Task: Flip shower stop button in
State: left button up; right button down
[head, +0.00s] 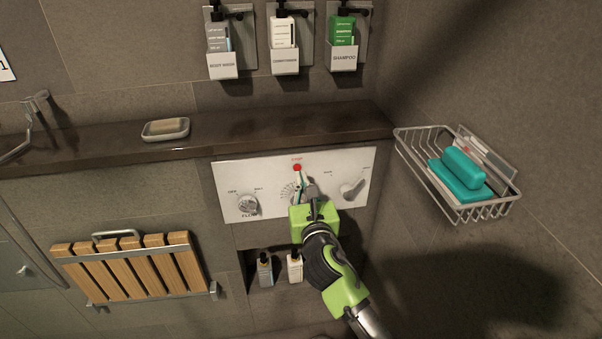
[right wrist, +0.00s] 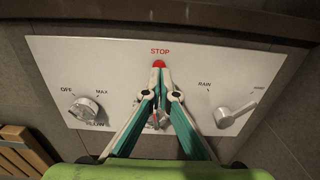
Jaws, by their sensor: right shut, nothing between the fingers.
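The shower stop button (head: 297,167) is a small red round button at the top middle of a white control panel (head: 240,180), below the word STOP. My right gripper (head: 298,177) is shut and empty, just below the button in the head view. In the right wrist view the closed fingertips (right wrist: 160,72) overlap the lower part of the red stop button (right wrist: 159,63); I cannot tell whether they touch it. The fingers and gripper body hide much of the panel's middle dial. My left gripper is not in view.
A flow knob (head: 247,204) is left on the panel and a lever knob (head: 353,189) right. A dark ledge (head: 260,128) with a soap dish (head: 166,129) runs above. A wire basket (head: 465,205) juts from the right wall. Bottles (head: 265,270) stand in the niche below.

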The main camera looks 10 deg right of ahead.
aim_at(297, 168)
jog(key=shift+w, duration=1.1)
jog(key=shift+w+r, duration=0.1)
